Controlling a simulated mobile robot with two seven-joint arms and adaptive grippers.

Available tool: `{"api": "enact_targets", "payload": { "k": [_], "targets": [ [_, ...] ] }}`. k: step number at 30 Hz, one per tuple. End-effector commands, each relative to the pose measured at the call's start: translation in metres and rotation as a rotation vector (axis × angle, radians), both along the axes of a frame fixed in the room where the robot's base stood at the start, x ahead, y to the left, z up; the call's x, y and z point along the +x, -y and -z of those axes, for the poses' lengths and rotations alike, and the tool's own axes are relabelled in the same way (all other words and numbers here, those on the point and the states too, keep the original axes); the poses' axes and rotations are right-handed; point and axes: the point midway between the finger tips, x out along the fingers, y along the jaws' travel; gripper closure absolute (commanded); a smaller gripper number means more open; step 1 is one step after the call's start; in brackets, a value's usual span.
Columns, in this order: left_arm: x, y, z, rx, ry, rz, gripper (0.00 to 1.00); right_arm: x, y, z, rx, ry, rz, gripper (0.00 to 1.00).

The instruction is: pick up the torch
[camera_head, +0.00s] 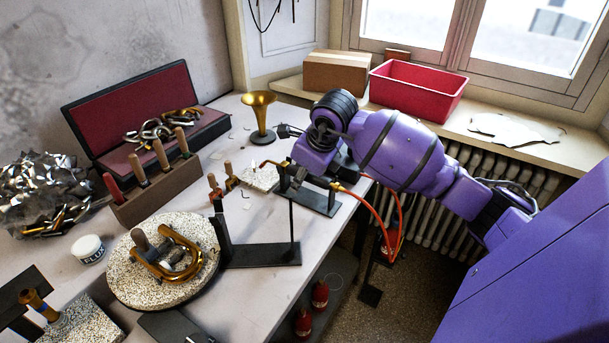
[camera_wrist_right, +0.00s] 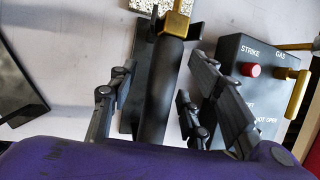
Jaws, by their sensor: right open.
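The torch shows in the right wrist view as a dark handle (camera_wrist_right: 163,95) with a brass fitting (camera_wrist_right: 178,22) at its top end. In the head view its bent brass tip (camera_head: 269,163) points left near the table's right side, and its handle is largely hidden by my right arm. My right gripper (camera_head: 288,158) is open at the torch. In the wrist view its fingers (camera_wrist_right: 160,66) stand on either side of the handle, with visible gaps; contact cannot be seen. My left gripper is not in view.
A control box (camera_wrist_right: 262,85) marked STRIKE and GAS stands right of the torch. An orange hose (camera_head: 376,213) hangs over the table edge. A black stand (camera_head: 262,254), a tool rack (camera_head: 155,194), a speckled turntable (camera_head: 125,277) and a brass horn bell (camera_head: 259,112) are nearby.

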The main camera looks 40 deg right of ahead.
Motion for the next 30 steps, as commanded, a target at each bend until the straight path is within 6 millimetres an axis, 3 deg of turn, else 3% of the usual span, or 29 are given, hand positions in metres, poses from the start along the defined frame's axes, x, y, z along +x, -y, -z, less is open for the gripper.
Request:
{"api": "enact_targets", "payload": {
  "k": [3, 13, 23, 30],
  "targets": [
    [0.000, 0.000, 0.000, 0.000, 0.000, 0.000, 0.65, 0.000, 0.000, 0.000, 0.000, 0.000, 0.000, 0.58],
    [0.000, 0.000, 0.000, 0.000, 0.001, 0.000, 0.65, 0.000, 0.000, 0.000, 0.000, 0.000, 0.000, 1.00],
    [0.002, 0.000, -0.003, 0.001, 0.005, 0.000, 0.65, 0.000, -0.001, -0.003, 0.002, 0.001, -0.001, 1.00],
    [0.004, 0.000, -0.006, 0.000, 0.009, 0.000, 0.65, 0.001, 0.001, -0.026, -0.003, 0.005, -0.001, 1.00]
  ]
}}
